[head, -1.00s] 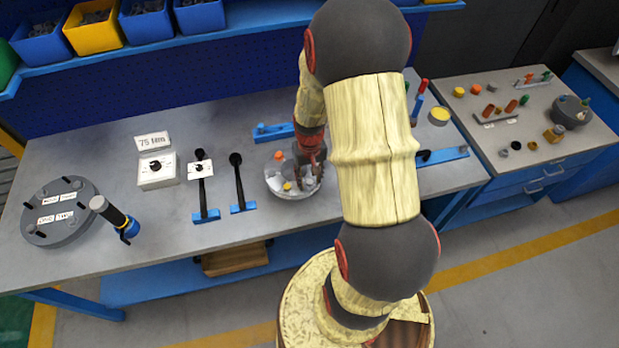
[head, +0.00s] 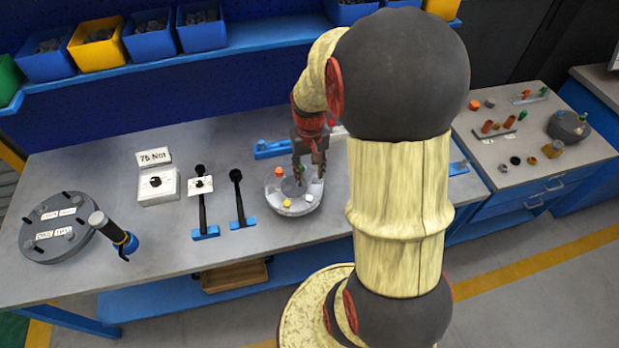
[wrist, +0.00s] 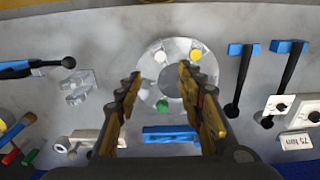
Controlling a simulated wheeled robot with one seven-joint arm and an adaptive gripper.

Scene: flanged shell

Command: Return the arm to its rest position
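My gripper (head: 309,174) is above the bench, over the round grey-white flanged shell (head: 290,209). Its two fingers are spread apart with nothing visible between them in the wrist view (wrist: 160,88). The shell also shows below the fingers in the wrist view (wrist: 177,46).
Two black-handled tools in blue holders (head: 243,221) stand left of the shell. Further left are the 75 Nm sign (head: 154,156), a dial box (head: 158,187), an upright tool (head: 112,232) and a dark round plate (head: 58,245). A side table (head: 530,185) with small parts stands right. Bins line the shelf.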

